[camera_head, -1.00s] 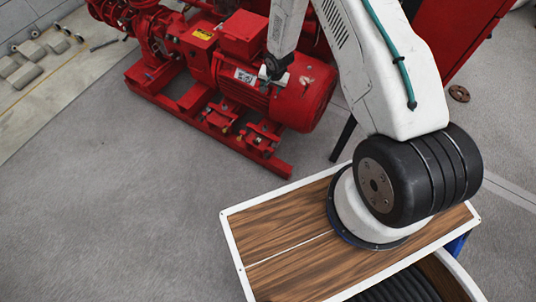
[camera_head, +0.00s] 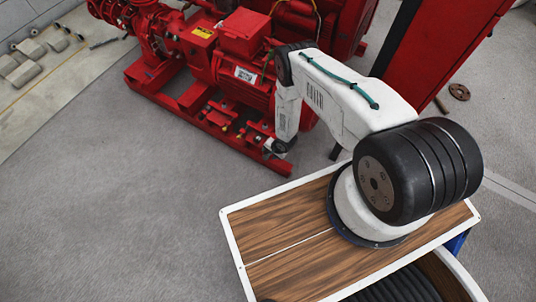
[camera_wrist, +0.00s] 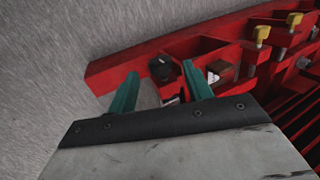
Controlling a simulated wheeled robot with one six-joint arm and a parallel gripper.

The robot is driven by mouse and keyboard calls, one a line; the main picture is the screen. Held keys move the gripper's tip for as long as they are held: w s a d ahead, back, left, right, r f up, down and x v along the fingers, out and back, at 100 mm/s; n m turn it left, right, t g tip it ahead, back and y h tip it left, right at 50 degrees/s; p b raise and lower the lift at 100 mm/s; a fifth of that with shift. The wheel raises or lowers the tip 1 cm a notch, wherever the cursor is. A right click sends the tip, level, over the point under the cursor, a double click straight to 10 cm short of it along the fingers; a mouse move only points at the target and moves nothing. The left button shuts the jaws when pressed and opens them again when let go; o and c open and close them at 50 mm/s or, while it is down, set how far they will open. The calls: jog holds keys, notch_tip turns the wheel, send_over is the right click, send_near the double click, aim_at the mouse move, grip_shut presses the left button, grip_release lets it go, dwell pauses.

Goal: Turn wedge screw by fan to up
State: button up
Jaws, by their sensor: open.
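My gripper (camera_wrist: 162,84) shows in the wrist view with two green fingers apart and nothing held between them. Just beyond the fingertips, a dark knob-like part (camera_wrist: 161,67) sits in the red base frame (camera_wrist: 120,72). Whether this is the wedge screw by the fan I cannot tell. Yellow-topped screws (camera_wrist: 262,35) stand farther right along the frame, apart from the fingers. In the head view my arm reaches down to the near right end of the pump's red base frame (camera_head: 175,100); the fingertips are too small to make out there.
The red motor (camera_head: 240,75) stands just behind my forearm. A red cabinet (camera_head: 440,45) rises at the right. Grey floor (camera_head: 110,200) is clear at the left and front. Stone blocks (camera_head: 28,50) lie far left.

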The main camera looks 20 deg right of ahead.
jog(key=shift+x, duration=1.6)
jog(key=c, duration=1)
jog(key=shift+s+d+f+t+y, duration=0.2)
jog(key=shift+s+t+y, duration=0.1)
jog(key=shift+t+y, duration=1)
jog(key=shift+t, duration=0.5)
jog(key=o, duration=1)
jog(key=shift+d+r, duration=0.1)
